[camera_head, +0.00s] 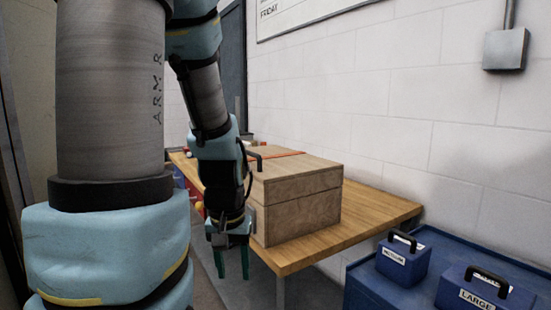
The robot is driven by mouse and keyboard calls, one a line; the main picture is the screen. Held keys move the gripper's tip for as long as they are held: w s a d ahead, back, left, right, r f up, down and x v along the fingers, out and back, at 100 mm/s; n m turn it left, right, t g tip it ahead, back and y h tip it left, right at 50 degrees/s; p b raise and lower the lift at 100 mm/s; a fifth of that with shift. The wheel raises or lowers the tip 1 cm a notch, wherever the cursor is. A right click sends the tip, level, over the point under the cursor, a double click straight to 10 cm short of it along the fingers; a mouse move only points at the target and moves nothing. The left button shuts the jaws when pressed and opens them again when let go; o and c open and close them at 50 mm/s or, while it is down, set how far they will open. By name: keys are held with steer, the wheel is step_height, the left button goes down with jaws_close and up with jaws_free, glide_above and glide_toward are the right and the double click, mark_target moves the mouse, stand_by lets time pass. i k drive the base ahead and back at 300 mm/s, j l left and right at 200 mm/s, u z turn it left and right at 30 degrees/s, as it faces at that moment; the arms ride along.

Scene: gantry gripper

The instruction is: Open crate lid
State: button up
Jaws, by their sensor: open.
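A wooden crate (296,214) with a closed lid (303,178) sits on the wooden table (382,215). A seam runs around the crate below its top. A dark handle (255,156) stands at the lid's left edge, partly behind my arm. My gripper (233,262) points down with its green fingers apart, in front of and left of the crate, beside the table edge. It holds nothing that I can see. My arm hides part of the crate's left side.
A blue surface at the lower right carries two blue boxes with black handles, one smaller (404,259) and one labelled LARGE (484,291). A white block wall (390,110) stands behind the table. The table right of the crate is clear. Red and yellow items show left of my arm.

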mark_target(271, 160)
steer(key=i+j+z, duration=0.1)
steer(key=z, duration=0.9)
steer(key=j+z, duration=0.45)
steer(key=j, duration=0.35)
steer(key=j+z, duration=0.5)
steer(key=j, duration=0.3)
